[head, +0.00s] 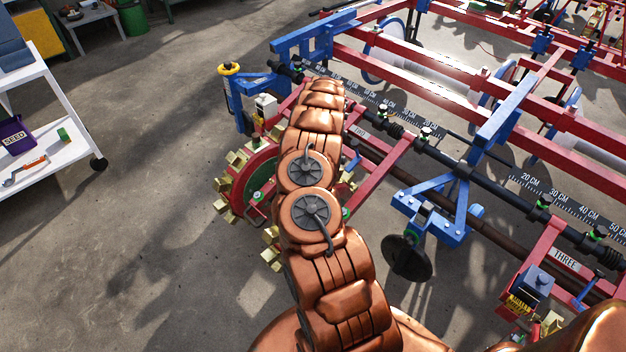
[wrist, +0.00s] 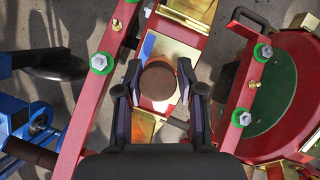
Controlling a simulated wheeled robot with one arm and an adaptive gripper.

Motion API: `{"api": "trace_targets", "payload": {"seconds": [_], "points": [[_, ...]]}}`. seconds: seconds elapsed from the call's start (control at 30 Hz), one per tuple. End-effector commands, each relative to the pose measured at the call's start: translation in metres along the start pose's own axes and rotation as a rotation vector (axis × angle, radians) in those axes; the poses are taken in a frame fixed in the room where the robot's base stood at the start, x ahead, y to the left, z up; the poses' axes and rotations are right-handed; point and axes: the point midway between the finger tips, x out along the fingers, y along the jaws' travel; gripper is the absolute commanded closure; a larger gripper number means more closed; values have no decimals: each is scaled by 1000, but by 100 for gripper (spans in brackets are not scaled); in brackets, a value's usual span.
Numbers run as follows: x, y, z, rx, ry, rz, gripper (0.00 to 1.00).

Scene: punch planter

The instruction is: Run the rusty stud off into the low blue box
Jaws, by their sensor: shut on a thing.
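In the wrist view, a round, rusty brown head, which I take as the rusty stud (wrist: 158,80), sits between the two fingers of my gripper (wrist: 159,84). The fingers are closed on it from left and right. Its lower part is hidden. It lies over a red and brass-coloured part of the planter unit. In the head view, my copper-coloured arm reaches over the planter and hides the gripper and stud. A blue box-like thing (head: 12,52) stands on the white trolley at the left edge, partly cut off; I cannot tell whether it is the low blue box.
Bolts with green washers, such as one at the left (wrist: 103,63), flank the gripper on red bars. A red and green wheel (wrist: 283,95) is close at the right. The white trolley (head: 62,75) holds a purple seed box (head: 14,136). Open floor (head: 150,130) lies between trolley and planter.

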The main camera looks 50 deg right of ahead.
Motion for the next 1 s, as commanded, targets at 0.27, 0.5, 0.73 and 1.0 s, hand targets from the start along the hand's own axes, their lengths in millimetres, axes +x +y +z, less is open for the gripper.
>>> {"api": "trace_targets", "payload": {"seconds": [0.27,0.5,0.73,1.0], "points": [[-9,-1,3,-1,4,-2,100],[-16,-2,6,-2,4,-2,100],[-23,-2,9,-2,5,-2,100],[-31,-2,12,-2,5,-3,100]]}}
